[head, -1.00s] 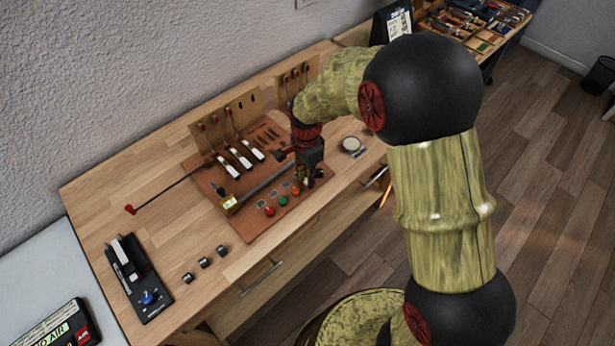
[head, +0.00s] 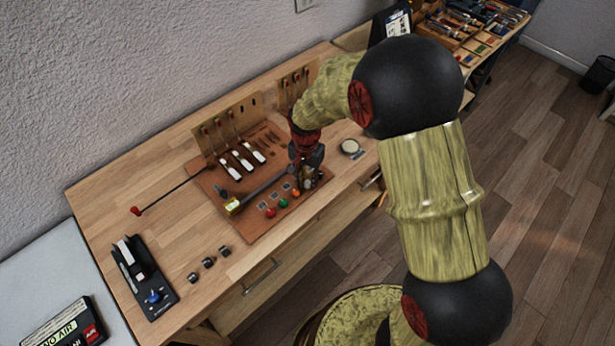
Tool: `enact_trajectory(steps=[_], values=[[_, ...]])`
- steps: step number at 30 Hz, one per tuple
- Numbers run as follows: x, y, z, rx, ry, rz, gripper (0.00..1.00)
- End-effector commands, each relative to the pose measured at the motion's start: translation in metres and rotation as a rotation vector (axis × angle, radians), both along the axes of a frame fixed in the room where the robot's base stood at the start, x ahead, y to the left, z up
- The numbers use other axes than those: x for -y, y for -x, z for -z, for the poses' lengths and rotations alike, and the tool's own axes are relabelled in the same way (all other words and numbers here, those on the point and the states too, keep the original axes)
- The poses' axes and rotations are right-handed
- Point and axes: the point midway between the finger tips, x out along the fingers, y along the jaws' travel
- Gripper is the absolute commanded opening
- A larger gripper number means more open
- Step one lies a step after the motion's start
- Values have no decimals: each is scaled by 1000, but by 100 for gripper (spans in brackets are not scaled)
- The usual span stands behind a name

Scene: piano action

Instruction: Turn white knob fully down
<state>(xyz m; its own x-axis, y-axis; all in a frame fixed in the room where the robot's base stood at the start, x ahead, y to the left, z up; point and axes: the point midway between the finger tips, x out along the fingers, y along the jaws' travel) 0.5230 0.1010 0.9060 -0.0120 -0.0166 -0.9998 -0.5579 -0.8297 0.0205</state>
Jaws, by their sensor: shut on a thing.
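The brown panel (head: 252,228) lies on the wooden workbench, with a row of small coloured knobs near its front edge: red (head: 270,212), green (head: 283,203) and orange (head: 296,192). A small pale knob (head: 308,184), which looks like the white knob, is at the right end of this row, partly hidden by my gripper. My gripper (head: 307,176) points down over it and is shut on it. The fingertips are small and dark here, so the exact grip and the knob's angle cannot be made out.
A dark bar with a yellow block (head: 233,206) lies across the panel, left of my gripper. A round tin (head: 350,147) is to the right. Several small dark knobs (head: 208,262) sit on bare bench at front left.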

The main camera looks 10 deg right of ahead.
Motion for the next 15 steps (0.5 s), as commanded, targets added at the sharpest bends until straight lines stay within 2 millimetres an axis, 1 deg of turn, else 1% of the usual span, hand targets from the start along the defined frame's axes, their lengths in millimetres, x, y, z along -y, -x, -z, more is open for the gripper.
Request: enact_trajectory(steps=[1, 15], values=[[-1, -1, -3, 3, 0, -42, 0], [-1, -1, -3, 5, -1, -489, 0]])
